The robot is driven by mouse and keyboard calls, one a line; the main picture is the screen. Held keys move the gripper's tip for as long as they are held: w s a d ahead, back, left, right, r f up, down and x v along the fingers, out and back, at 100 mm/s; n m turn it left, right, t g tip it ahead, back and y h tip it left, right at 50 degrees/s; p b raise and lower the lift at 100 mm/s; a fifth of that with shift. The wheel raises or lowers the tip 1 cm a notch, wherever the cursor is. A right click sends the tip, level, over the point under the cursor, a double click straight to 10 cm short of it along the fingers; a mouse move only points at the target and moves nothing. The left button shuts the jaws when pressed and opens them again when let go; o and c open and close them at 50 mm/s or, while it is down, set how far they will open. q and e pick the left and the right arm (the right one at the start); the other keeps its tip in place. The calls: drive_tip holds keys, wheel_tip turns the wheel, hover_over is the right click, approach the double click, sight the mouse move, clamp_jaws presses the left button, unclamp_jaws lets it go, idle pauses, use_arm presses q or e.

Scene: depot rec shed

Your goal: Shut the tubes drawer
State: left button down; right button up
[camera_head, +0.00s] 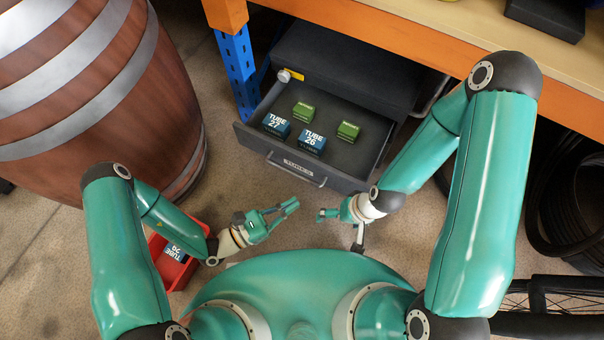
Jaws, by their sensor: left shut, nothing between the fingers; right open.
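The tubes drawer (298,169) is dark grey, with a "TUBES" label and a bar handle (297,173) on its front. It is pulled out from the dark cabinet (345,65) under the bench. Inside lie two blue boxes, tube 27 (276,126) and tube 26 (312,141), and two green boxes (303,111) (348,131). My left gripper (289,208) is shut and empty, in front of the drawer and apart from it. My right gripper (332,220) is open and empty, also in front of the drawer, to the right of the left one.
A key with a yellow tag (293,74) is at the cabinet's upper left. A blue and orange bench post (238,70) stands left of the drawer. A wooden barrel (110,100) fills the left. A red bin (172,268) holds a tube 29 box. Black tires (565,200) lie right.

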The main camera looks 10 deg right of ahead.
use_arm(q)
drive_tip(key=w+a+f+n+t+y+b, duration=0.2)
drive_tip(key=f+n+t+y, duration=0.15)
drive_tip(key=f, duration=0.25)
drive_tip(key=w+a+f+n+t+y+b, duration=0.2)
drive_tip(key=w+f+t+y, duration=0.15)
drive_tip(key=f, duration=0.25)
drive_tip(key=b, duration=0.3)
approach(303, 159)
drive_tip(key=shift+y, duration=0.4)
drive_tip(key=x, duration=0.7)
drive_tip(key=shift+d+r, duration=0.1)
drive_tip(key=shift+d, duration=0.1)
use_arm(e)
wheel_tip(303, 159, down, 8)
drive_tip(key=shift+f, duration=0.2)
use_arm(q)
drive_tip(key=shift+w, duration=0.1)
